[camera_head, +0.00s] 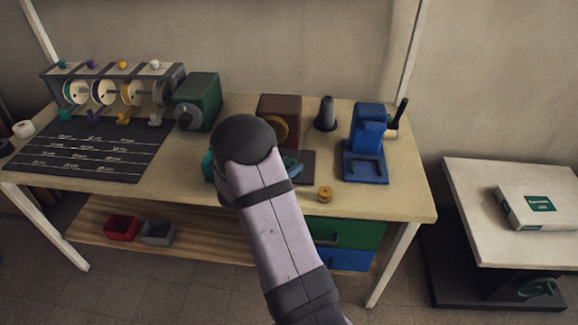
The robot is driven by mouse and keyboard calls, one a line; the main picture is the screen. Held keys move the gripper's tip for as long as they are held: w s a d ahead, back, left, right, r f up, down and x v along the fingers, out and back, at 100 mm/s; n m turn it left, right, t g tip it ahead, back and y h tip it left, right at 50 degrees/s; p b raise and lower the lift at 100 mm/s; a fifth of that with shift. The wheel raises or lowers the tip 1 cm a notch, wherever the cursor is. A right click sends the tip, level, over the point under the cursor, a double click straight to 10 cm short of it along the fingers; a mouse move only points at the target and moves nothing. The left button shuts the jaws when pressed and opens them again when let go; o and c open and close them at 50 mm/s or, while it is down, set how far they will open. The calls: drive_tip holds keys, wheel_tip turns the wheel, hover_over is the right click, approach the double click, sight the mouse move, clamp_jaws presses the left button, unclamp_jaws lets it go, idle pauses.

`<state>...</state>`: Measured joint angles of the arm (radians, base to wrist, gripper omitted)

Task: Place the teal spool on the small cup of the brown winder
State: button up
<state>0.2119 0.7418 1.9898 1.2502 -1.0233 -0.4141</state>
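The brown winder (268,106) stands at the back middle of the workbench, with a round yellow-brown part on its front. My arm covers its lower front, and I cannot make out a small cup. A teal piece (207,166) shows at the left edge of my arm; I cannot tell whether it is the teal spool. A blue-grey piece (292,164) shows at the arm's right edge, and I cannot tell what it belongs to. My arm reaches over the front of the bench in front of the winder. My gripper's fingers are hidden behind it.
A green machine (203,98) stands left of the winder; a dark grey cone (325,114) and a blue machine (367,142) stand right. A small yellow spool (325,193) lies near the front edge. A rack (118,75) of reels and a dark marked mat (85,155) are at left.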

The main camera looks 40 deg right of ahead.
drive_tip(key=shift+o, duration=0.8)
drive_tip(key=shift+s+a+f, duration=0.1)
drive_tip(key=shift+s+f, duration=0.15)
drive_tip(key=shift+f, duration=0.3)
drive_tip(key=shift+r+p, duration=0.35)
drive_tip(key=shift+r, duration=0.2)
drive_tip(key=v, duration=1.1)
drive_tip(key=shift+a+r, duration=0.35)
drive_tip(key=shift+r, duration=0.05)
drive_tip(key=shift+w, duration=0.1)
